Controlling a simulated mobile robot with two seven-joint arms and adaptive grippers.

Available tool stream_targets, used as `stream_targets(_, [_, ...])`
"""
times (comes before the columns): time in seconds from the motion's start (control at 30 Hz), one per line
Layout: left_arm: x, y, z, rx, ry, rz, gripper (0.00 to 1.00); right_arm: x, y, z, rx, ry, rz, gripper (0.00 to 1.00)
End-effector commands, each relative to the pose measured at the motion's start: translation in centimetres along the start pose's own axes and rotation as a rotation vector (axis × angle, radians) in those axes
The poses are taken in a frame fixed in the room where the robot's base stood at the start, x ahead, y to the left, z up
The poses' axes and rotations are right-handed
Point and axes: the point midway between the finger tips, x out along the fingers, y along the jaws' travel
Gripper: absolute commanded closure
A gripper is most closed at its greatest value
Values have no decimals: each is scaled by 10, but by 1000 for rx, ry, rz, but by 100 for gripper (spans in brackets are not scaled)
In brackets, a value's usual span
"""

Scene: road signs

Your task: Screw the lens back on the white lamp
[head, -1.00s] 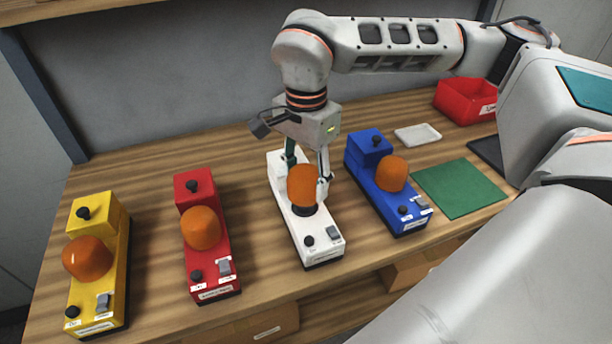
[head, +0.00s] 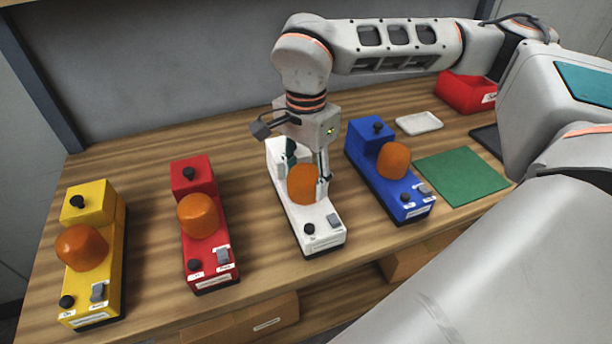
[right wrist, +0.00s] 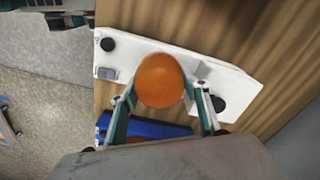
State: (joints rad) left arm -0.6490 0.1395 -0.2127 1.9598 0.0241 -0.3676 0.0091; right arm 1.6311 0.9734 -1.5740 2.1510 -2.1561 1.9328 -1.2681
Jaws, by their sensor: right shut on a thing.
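The white lamp (head: 318,228) stands on the bench, between the red lamp and the blue lamp. My right gripper (head: 307,178) points down over it and is shut on an orange lens (head: 302,184). The lens is upright over the middle of the white lamp, and no gap shows below it in the head view. Whether its thread is engaged cannot be told. In the right wrist view the lens (right wrist: 160,80) sits between both fingers, with the white lamp (right wrist: 140,55) behind it. My left gripper is not in view.
A yellow lamp (head: 100,240), a red lamp (head: 207,243) and a blue lamp (head: 374,160) each carry an orange lens. A green mat (head: 460,176), a white tray (head: 418,123) and a red bin (head: 465,92) lie to the right. Bare wood shows between the lamps.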

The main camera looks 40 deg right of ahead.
Motion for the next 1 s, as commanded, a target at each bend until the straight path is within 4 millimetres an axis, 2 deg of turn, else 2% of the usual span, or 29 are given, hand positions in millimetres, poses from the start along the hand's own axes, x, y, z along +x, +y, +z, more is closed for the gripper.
stream_targets(0.6, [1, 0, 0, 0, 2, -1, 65, 4, 0, 0, 12, 0, 0, 72])
stream_targets(0.9, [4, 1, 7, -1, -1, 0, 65, 4, 1, 0, 305, 0, 0, 72])
stream_targets(1.0, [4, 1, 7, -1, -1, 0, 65, 4, 1, 0, 349, 0, -1, 72])
